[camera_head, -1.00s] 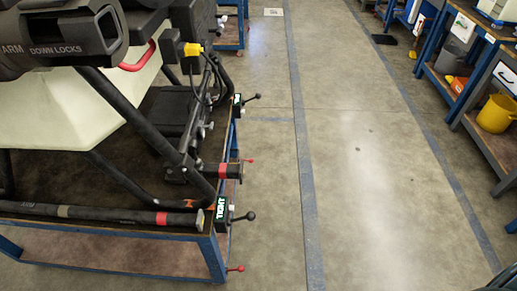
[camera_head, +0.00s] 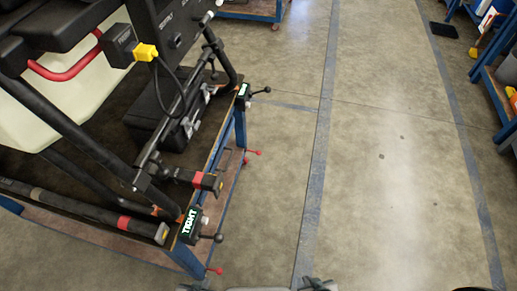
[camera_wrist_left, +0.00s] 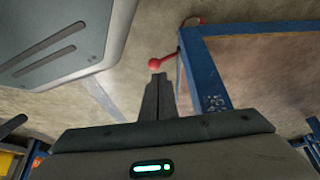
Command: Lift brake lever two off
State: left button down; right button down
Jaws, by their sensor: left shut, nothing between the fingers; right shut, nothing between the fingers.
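A red-knobbed brake lever (camera_head: 215,270) sticks out low at the near corner of the blue cart (camera_head: 187,262). A second red brake lever (camera_head: 252,153) sticks out at the cart's far leg. The pictures do not mark which is number two. In the left wrist view a red lever (camera_wrist_left: 157,63) with a round knob shows just beyond my left gripper (camera_wrist_left: 158,78), by a blue cart leg. My left gripper is shut and empty, its tips just short of the knob in the picture; contact cannot be told. My right gripper is not clearly visible.
The cart carries the drone frame, a black clamp marked TIGHT (camera_head: 190,226) with a ball-ended handle, and another clamp (camera_head: 243,92) behind. A blue-legged shelf (camera_head: 492,85) stands at the right. The floor (camera_head: 400,190) between is clear.

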aim_at(257, 153)
jog(key=l+u, duration=0.15)
jog(key=u, duration=0.15)
jog(key=l+u, duration=0.8)
jog(key=l, duration=1.3)
jog(key=k+l, duration=0.1)
jog(key=l, duration=0.5)
jog(key=k+l+u, duration=0.1)
jog(key=l, duration=1)
jog(key=k+l, duration=0.15)
jog(key=l, duration=0.45)
